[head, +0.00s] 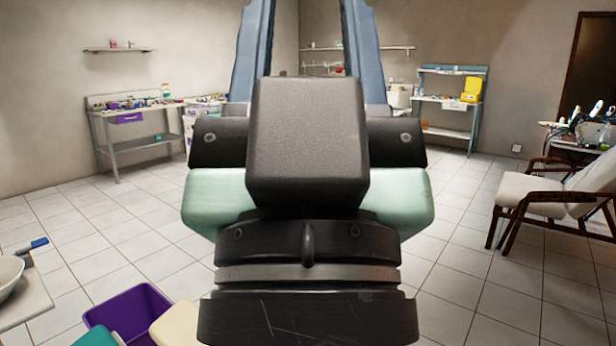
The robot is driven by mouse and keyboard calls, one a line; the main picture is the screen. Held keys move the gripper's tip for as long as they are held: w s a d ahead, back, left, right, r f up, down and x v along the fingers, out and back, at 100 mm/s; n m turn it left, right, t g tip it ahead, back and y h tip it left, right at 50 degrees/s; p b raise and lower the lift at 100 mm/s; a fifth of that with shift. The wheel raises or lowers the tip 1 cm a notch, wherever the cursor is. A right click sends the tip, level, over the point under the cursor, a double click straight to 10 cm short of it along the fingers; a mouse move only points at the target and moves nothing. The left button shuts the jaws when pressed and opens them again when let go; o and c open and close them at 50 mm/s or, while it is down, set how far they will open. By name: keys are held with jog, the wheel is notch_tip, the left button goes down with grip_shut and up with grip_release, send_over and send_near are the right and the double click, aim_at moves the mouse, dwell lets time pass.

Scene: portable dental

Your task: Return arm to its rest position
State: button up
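My gripper (303,30) fills the middle of the head view, very close to the camera. Its black body and wrist rings are at the centre and bottom, with pale green parts on both sides. Two blue fingers rise from it to the top edge with a wide gap between them. The wall and a shelf show through that gap, and nothing is seen held. The fingertips are cut off by the top edge. Most of the rest of my arm is out of view.
A purple bin (128,312) stands on the floor at lower left, beside a small table (25,302) with a white bowl. A workbench (120,112) stands at back left and another (447,101) at back right. A chair (550,190) is at right. Tiled floor between is clear.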

notch_tip(320, 180, up, 22)
jog(key=p, duration=2)
